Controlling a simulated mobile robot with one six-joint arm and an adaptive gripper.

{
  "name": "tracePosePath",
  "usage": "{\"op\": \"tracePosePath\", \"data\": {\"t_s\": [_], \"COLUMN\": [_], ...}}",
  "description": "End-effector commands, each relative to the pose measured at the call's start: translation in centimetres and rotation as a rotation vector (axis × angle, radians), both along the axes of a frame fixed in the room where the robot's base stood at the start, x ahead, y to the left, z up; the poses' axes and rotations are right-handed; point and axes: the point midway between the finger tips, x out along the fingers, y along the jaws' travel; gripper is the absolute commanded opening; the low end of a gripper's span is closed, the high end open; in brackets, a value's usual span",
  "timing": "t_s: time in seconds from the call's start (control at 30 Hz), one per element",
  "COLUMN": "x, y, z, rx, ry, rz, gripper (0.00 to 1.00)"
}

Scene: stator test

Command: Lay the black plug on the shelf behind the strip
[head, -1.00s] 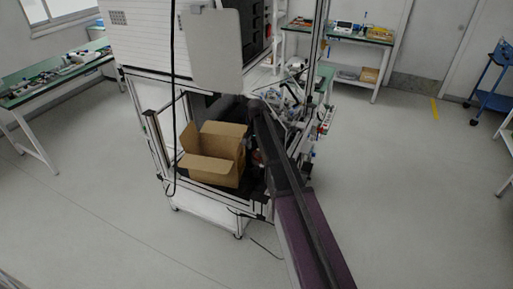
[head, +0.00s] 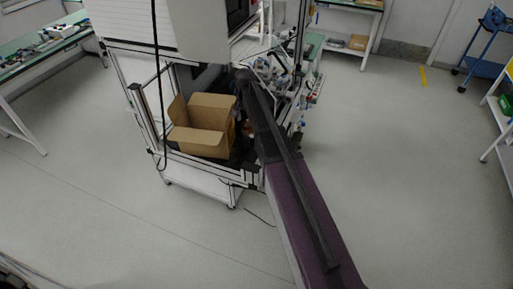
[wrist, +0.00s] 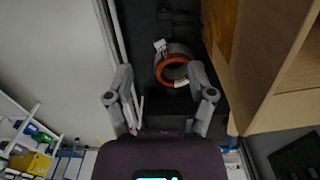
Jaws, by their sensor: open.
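My gripper (wrist: 162,75) is open in the wrist view, its two fingers apart above a dark shelf surface (wrist: 145,25). No black plug can be made out in either view. In the head view, a pale strip (head: 316,89) that looks like a socket strip runs along the right side of the workstation frame. In the head view my arm reaches into the frame, and its end is hidden among the parts there.
A copper-coloured ring, apparently a stator (wrist: 172,68), lies on the dark surface just beyond my fingers. An open cardboard box (head: 203,140) stands beside my arm, close to the gripper's right side in the wrist view. Frame posts surround the shelf.

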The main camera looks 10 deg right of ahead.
Motion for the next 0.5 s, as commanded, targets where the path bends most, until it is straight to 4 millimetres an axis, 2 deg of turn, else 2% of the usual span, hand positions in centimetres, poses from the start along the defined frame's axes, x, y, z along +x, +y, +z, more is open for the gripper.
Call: {"op": "tracePosePath", "data": {"t_s": [0.27, 0.5], "x": [-8.0, -16.6], "y": [0.1, 0.3], "z": [0.0, 0.0], "rx": [0.000, -0.001], "ry": [0.000, 0.001], "rz": [0.151, 0.341], "gripper": [0.70, 0.70]}}
